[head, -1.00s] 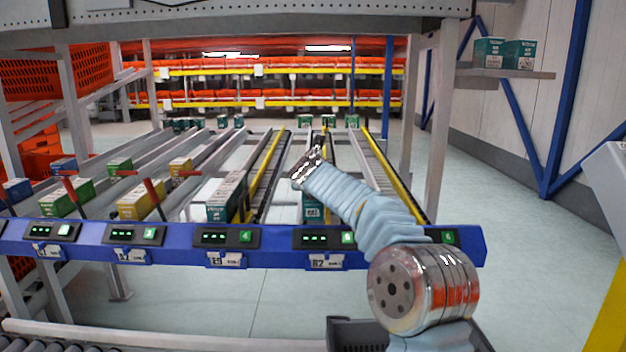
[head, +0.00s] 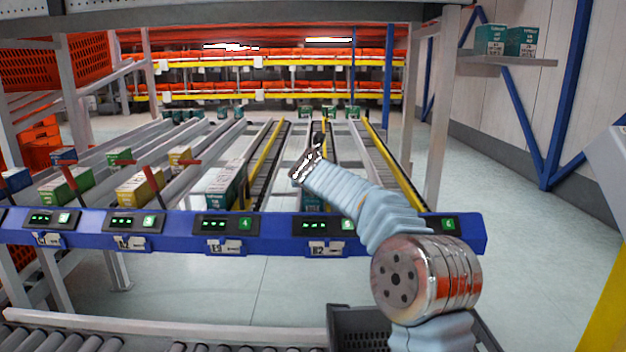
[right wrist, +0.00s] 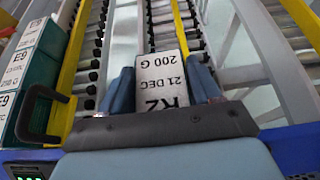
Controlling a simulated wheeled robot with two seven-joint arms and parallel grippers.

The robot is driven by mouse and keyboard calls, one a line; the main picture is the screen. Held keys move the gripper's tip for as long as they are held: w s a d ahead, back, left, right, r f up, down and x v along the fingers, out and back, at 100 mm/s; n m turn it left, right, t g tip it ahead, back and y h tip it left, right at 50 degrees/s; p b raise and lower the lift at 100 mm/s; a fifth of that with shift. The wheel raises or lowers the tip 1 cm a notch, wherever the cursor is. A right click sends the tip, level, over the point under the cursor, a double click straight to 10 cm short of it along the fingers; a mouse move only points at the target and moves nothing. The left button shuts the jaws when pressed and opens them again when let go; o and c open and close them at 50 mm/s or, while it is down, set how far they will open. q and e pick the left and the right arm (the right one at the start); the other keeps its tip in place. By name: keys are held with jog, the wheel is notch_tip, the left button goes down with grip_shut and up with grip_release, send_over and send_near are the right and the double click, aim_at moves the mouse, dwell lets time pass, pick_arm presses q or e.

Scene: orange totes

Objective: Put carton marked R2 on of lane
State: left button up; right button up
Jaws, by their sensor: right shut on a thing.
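The carton marked R2 (right wrist: 160,78) shows its white label, upside down, between the two blue fingers of my right gripper (right wrist: 163,88) in the right wrist view. The gripper is shut on it, over the roller lane (right wrist: 121,45) beside a yellow rail. In the head view a teal carton (head: 312,200) shows just behind the blue front beam, above the R2 tag (head: 318,249). My right arm hides the gripper's fingers there. I cannot tell whether the carton touches the rollers. My left gripper is not in view.
A teal and white carton (head: 225,184) stands in the lane to the left; its E9 label (right wrist: 18,65) shows in the right wrist view. Green and yellow cartons and red levers occupy lanes farther left. The blue beam (head: 275,228) crosses the front. A dark tote (head: 352,318) sits below.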

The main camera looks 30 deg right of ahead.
jog(key=o, duration=1.3)
jog(key=b+v, duration=0.2)
jog(key=v, duration=1.1)
jog(key=shift+s+a+r, duration=0.15)
jog(key=shift+s+a, duration=0.1)
